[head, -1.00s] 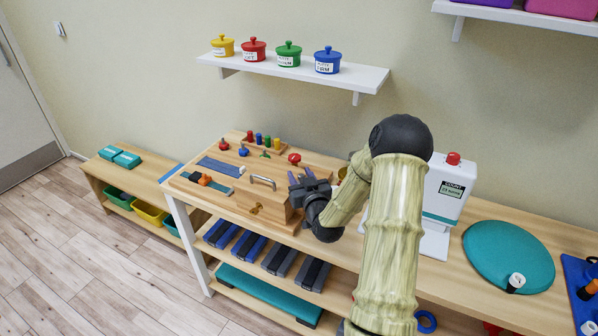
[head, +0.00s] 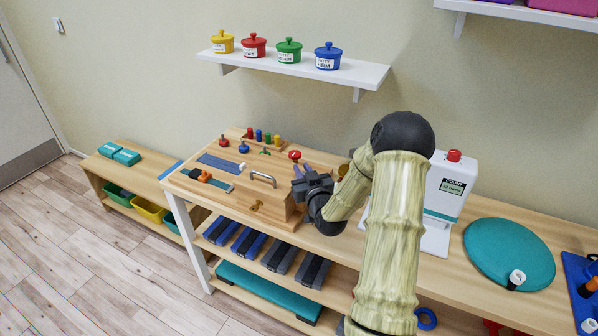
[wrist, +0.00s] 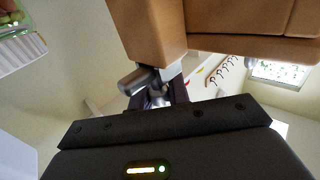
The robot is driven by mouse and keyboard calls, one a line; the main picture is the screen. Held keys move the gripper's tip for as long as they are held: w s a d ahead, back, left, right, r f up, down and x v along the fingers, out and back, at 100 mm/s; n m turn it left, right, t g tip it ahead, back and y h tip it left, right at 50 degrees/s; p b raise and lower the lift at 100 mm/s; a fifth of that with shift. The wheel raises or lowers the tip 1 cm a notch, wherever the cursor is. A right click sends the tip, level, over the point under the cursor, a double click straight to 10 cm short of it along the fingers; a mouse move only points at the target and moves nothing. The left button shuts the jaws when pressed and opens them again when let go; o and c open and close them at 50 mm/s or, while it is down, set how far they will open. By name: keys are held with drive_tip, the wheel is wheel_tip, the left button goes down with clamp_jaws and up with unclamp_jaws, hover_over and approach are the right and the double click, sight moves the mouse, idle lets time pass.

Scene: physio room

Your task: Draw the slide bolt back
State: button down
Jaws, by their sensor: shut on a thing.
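The slide bolt's grey metal rod (wrist: 138,80) shows in the wrist view, close under the brown wooden block. My gripper (wrist: 165,95) is shut on the bolt there, and its dark fingers hide most of the held part. In the head view my gripper (head: 298,178) is at the right end of the wooden activity board (head: 190,186). It is beside the raised wooden box with a metal handle (head: 263,178). The bolt itself is hidden behind my gripper in the head view, so how far it is drawn cannot be told.
The board also carries a brass latch (head: 257,205), a strap with an orange buckle (head: 205,178), and several colored pegs and knobs. A white counter device (head: 445,195) stands to the right of my arm. A shelf with lidded pots (head: 300,68) hangs above.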

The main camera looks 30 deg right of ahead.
drive_tip(key=shift+s+d, duration=0.7)
drive_tip(key=shift+s, duration=0.1)
drive_tip(key=c, duration=1.3)
unclamp_jaws()
drive_tip(key=shift+s, duration=0.1)
drive_tip(key=shift+c, duration=0.2)
drive_tip(key=shift+s+a, duration=0.1)
